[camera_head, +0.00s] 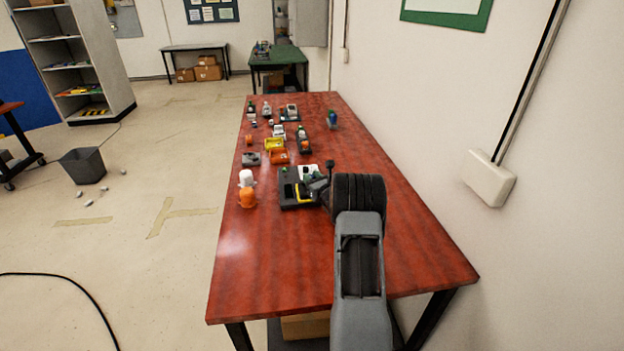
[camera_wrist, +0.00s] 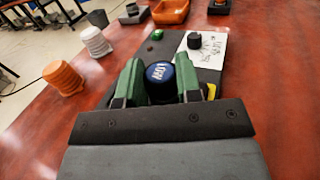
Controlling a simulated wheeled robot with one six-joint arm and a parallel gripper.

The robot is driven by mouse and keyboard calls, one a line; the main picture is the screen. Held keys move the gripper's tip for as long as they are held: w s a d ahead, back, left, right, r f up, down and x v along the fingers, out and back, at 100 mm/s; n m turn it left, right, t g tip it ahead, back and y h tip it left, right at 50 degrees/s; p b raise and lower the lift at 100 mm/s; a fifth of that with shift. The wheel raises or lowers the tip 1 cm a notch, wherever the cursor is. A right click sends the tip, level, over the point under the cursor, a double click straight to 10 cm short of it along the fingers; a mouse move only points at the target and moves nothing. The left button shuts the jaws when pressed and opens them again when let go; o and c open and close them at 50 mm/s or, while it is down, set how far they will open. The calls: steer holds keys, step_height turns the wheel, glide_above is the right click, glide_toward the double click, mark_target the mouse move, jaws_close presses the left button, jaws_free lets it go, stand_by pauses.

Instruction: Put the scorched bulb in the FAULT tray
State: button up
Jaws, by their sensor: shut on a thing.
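My gripper (camera_wrist: 159,80) has green-padded fingers shut on a blue round-topped piece (camera_wrist: 160,72) with white lettering that looks like "LOW". The piece is over or on a dark board (camera_wrist: 125,72); I cannot tell if it touches it. In the head view my gripper (camera_head: 318,184) is at the right part of this board (camera_head: 287,194). I cannot pick out a scorched bulb. An orange tray (camera_head: 279,157) stands beyond the board, and also shows at the top of the wrist view (camera_wrist: 171,12); no FAULT label is readable. A yellow tray (camera_head: 274,144) is behind it.
A white ribbed piece (camera_wrist: 95,42) and an orange ribbed piece (camera_wrist: 63,79) stand left of the board. A white note (camera_wrist: 210,50), a black knob (camera_wrist: 195,41) and a green button (camera_wrist: 157,34) are on it. The near red tabletop (camera_head: 270,260) is clear.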

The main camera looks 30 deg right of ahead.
steer(key=shift+f, duration=0.2)
steer(key=o, duration=0.9)
steer(key=shift+r+p, duration=0.25)
steer(key=shift+p, duration=0.5)
